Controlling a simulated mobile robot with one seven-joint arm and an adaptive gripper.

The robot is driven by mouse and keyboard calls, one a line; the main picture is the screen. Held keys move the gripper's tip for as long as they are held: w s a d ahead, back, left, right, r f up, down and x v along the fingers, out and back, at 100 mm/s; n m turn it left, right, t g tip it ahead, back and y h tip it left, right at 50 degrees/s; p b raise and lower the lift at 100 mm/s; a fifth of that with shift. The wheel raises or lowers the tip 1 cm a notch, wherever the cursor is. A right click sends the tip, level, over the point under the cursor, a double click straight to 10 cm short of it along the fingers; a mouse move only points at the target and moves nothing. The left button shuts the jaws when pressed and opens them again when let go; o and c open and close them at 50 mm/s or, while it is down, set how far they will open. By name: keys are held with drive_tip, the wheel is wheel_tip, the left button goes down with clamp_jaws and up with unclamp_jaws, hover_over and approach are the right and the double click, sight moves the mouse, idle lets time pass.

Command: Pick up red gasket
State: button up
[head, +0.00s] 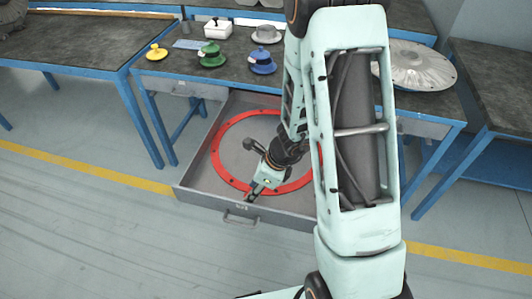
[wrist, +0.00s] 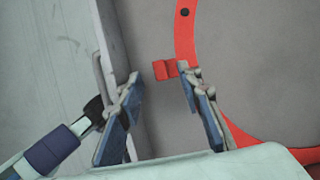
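The red gasket (head: 222,170) is a large flat ring with small dark holes, lying in an open grey drawer (head: 188,183). My arm hides part of its right side in the head view. My gripper (head: 250,197) points down over the drawer's front part, by the near edge of the ring. In the wrist view my gripper (wrist: 162,92) is open, its two fingers apart with nothing held between them. A small red tab of the gasket (wrist: 165,70) shows in the gap ahead of the fingertips, nearer the right finger. I cannot tell the height left between fingertips and tab.
The drawer's front wall (wrist: 112,40) runs close beside the left finger. On the bench (head: 135,62) above stand a yellow part (head: 156,53), a green part (head: 211,57), a blue part (head: 262,63), a white box (head: 217,28) and a large metal disc (head: 420,66). The floor in front is clear.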

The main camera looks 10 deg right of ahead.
drive_tip(key=b+x, duration=0.1)
drive_tip(key=x, duration=0.2)
drive_tip(key=shift+f, duration=0.1)
drive_tip(key=shift+c, duration=0.5)
clamp_jaws()
